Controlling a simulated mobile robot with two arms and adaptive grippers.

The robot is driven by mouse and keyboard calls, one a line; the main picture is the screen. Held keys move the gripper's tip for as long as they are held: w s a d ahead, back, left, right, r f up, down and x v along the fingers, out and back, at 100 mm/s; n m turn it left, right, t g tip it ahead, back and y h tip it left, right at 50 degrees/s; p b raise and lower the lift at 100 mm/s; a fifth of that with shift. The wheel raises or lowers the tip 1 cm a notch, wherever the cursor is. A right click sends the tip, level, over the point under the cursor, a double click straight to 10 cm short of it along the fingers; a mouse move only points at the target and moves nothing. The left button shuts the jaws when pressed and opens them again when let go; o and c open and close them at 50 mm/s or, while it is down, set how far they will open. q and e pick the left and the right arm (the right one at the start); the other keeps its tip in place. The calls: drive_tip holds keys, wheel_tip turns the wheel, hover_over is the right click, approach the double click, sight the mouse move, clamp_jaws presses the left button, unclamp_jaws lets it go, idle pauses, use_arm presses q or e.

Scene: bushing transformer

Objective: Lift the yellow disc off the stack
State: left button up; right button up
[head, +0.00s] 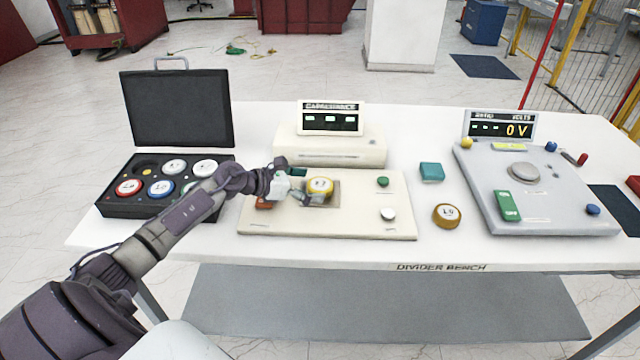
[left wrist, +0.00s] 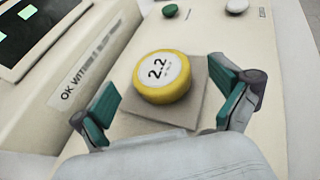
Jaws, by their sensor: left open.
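The yellow disc (head: 319,188) sits on a square pad (head: 333,204) on the cream capacitance unit. In the left wrist view the yellow disc (left wrist: 162,77) has a white top marked 2.2. Whether another disc lies under it I cannot tell. My left gripper (head: 296,184) is beside the disc, on its left in the head view. In the left wrist view my left gripper (left wrist: 172,108) is open, its teal-padded fingers on either side of the disc and apart from it. My right gripper is not in view.
An open black case (head: 110,207) holding several discs stands at the left. A brown-yellow disc (head: 447,215) and a teal block (head: 432,171) lie right of the cream unit (head: 270,226). A grey meter panel (head: 560,200) stands at the right. A capacitance display (head: 331,119) rises behind.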

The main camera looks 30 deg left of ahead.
sight(318, 184)
use_arm(q)
drive_tip(key=shift+x, duration=1.25)
drive_tip(key=shift+s, duration=0.1)
drive_tip(key=shift+c, duration=1.1)
drive_tip(key=shift+r, duration=0.1)
drive_tip(key=c, duration=1.3)
